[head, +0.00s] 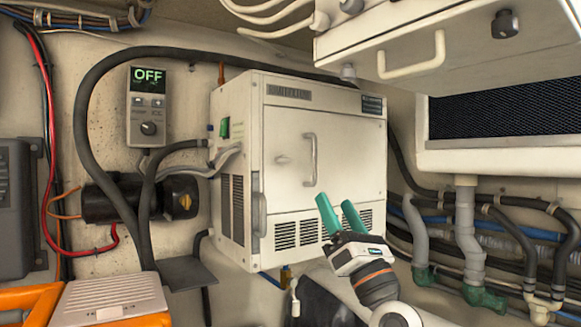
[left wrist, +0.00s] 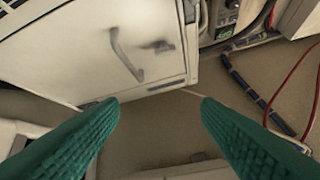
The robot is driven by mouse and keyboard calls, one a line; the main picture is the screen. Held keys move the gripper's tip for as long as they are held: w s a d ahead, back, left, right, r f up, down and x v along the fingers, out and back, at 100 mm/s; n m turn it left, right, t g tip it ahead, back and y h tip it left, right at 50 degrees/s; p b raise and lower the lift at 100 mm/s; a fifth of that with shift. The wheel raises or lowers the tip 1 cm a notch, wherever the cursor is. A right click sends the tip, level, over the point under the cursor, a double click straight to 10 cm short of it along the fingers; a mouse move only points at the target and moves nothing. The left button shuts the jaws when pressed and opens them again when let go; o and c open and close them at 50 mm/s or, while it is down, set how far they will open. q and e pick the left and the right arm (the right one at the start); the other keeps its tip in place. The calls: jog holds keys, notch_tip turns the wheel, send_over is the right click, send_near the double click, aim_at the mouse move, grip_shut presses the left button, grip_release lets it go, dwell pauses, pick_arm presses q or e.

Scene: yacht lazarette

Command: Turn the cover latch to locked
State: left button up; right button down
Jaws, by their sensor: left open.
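A white cabinet (head: 230,105) on the wall has a front cover (head: 345,130). A small latch (head: 283,159) sits left of the cover's upright bar handle (head: 311,160). The latch looks roughly horizontal, but it is too small to tell locked from unlocked. In the left wrist view the latch (left wrist: 158,45) and handle (left wrist: 125,55) show at the top, blurred. My left gripper (head: 340,205) is open and empty, its green fingers in front of the cover's lower part, below and right of the latch. The fingers (left wrist: 160,103) are apart from the latch. My right gripper is out of view.
A control box (head: 148,107) reading OFF hangs to the left, with thick black hoses around it. A white unit with a handle (head: 412,57) overhangs at upper right. Pipes (head: 468,230) and cables run along the right wall. The space before the cover looks free.

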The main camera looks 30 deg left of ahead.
aim_at(286, 162)
pick_arm(q)
jog(key=w+a+r+n+g+p, duration=0.1)
jog(key=a+r+n, duration=0.1)
jog(key=a, duration=0.2)
jog(key=w+a+r+n+g+h+p, duration=0.1)
jog(key=a+r+n+g, duration=0.1)
jog(key=a+r, duration=0.1)
jog(key=w+a+r+n+g+h+p, duration=0.1)
jog(key=a+r+n+g, duration=0.1)
jog(key=a, duration=0.2)
jog(key=shift+w+a+r, duration=0.2)
jog(key=shift+w+a, duration=0.1)
jog(key=shift+w, duration=0.1)
jog(key=shift+w+a+r+h, duration=0.15)
jog(key=shift+w+a+h, duration=0.05)
jog(key=shift+a+h, duration=0.25)
jog(key=c, duration=1)
